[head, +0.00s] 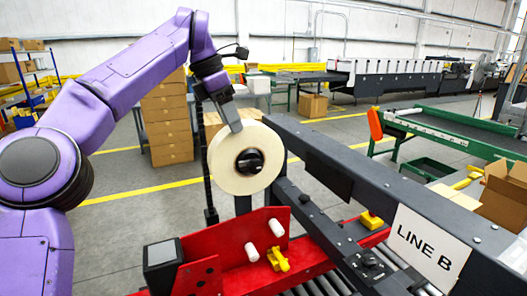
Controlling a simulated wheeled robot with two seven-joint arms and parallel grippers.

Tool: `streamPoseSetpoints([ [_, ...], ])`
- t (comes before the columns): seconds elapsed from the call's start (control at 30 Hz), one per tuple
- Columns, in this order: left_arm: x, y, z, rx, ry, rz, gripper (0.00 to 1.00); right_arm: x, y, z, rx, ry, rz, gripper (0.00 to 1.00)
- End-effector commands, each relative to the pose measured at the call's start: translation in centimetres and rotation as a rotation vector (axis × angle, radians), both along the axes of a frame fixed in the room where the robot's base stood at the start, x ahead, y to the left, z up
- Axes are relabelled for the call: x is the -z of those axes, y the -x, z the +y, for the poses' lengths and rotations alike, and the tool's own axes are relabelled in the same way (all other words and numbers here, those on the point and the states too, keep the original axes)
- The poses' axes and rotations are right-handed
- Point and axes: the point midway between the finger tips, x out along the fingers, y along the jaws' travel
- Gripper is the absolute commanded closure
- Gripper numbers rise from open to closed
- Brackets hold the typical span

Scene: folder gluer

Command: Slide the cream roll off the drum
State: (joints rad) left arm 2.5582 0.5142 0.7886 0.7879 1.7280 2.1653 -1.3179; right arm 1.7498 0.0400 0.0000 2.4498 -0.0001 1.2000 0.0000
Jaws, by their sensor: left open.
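The cream roll (227,175) sits on the dark drum (250,161), whose end shows in the roll's centre hole. The roll stands upright, its flat face toward me. My left gripper (234,122) comes down from above, with a flat grey finger at the roll's top edge. It is open; whether the finger touches the roll I cannot tell, and the other finger is hidden. My right gripper is not in view.
A red bracket (228,262) with white pegs and a yellow knob (277,259) stands below the roll. A dark beam with a LINE B sign (430,247) runs along the right. Stacked cartons (167,125) stand behind. Open floor lies left of the roll.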

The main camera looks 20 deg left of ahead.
Motion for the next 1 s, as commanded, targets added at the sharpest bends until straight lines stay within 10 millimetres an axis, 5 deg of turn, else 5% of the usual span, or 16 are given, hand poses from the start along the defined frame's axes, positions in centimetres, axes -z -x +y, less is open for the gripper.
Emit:
streamPoseSetpoints([
  [0.5, 3.4, -0.8, -0.9, 0.001, 0.003, 0.000, 0.36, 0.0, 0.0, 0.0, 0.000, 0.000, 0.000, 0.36],
  [1.0, 4.7, -1.1, -1.2, 0.000, 0.002, -0.001, 0.36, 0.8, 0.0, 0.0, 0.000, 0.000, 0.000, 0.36],
])
